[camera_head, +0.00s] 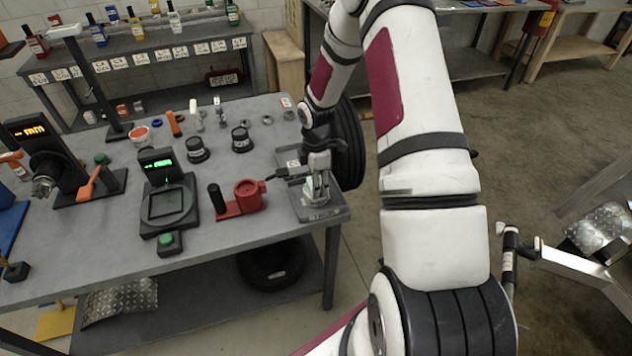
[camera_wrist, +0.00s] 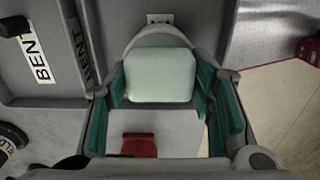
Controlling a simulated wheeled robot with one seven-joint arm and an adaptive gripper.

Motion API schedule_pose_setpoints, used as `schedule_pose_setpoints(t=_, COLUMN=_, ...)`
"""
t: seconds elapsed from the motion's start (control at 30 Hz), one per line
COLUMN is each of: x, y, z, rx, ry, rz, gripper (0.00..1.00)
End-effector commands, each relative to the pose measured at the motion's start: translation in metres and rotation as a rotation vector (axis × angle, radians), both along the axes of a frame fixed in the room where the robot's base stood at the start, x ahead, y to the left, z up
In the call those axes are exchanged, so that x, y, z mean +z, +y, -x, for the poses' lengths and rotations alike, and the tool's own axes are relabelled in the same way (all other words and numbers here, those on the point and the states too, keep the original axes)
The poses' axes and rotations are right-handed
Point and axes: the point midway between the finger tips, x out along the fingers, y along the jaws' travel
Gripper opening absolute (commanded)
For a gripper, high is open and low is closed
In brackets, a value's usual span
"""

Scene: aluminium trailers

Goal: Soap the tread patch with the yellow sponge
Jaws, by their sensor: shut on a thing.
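My gripper (camera_head: 318,162) is over the right end of the workbench, pointing down into a grey divided tray (camera_head: 338,213). In the wrist view its teal finger pads (camera_wrist: 161,95) flank a pale mint-white block (camera_wrist: 160,73) with rounded edges, and are shut on it. A pale piece also shows below the fingers in the head view (camera_head: 313,190). I cannot make out a yellow sponge in either view. A diamond-tread plate (camera_head: 600,226) shows on a metal frame at far right. Which surface is the tread patch, I cannot tell.
The tray wall carries "BENT" labels (camera_wrist: 32,55). A red clamp-like fixture (camera_head: 247,196), a black scale (camera_head: 168,203) and black cups (camera_head: 197,149) stand left of the tray. A tyre (camera_head: 349,140) is behind the bench end. The floor at right is mostly clear.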

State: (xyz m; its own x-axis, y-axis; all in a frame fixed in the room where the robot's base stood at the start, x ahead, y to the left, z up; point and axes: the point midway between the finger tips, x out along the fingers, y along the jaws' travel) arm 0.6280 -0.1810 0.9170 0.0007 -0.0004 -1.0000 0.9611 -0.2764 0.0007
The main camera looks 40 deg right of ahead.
Motion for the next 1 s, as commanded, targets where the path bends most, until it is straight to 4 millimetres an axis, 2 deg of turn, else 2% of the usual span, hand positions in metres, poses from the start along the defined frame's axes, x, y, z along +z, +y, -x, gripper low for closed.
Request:
schedule_pose_setpoints(t=0.27, x=0.0, y=0.0, z=0.001, rx=0.0, ry=0.002, rz=-0.001, gripper=0.27)
schedule_pose_setpoints(t=1.0, x=0.054, y=0.0, z=0.001, rx=0.0, ry=-0.001, rz=0.0, gripper=0.27)
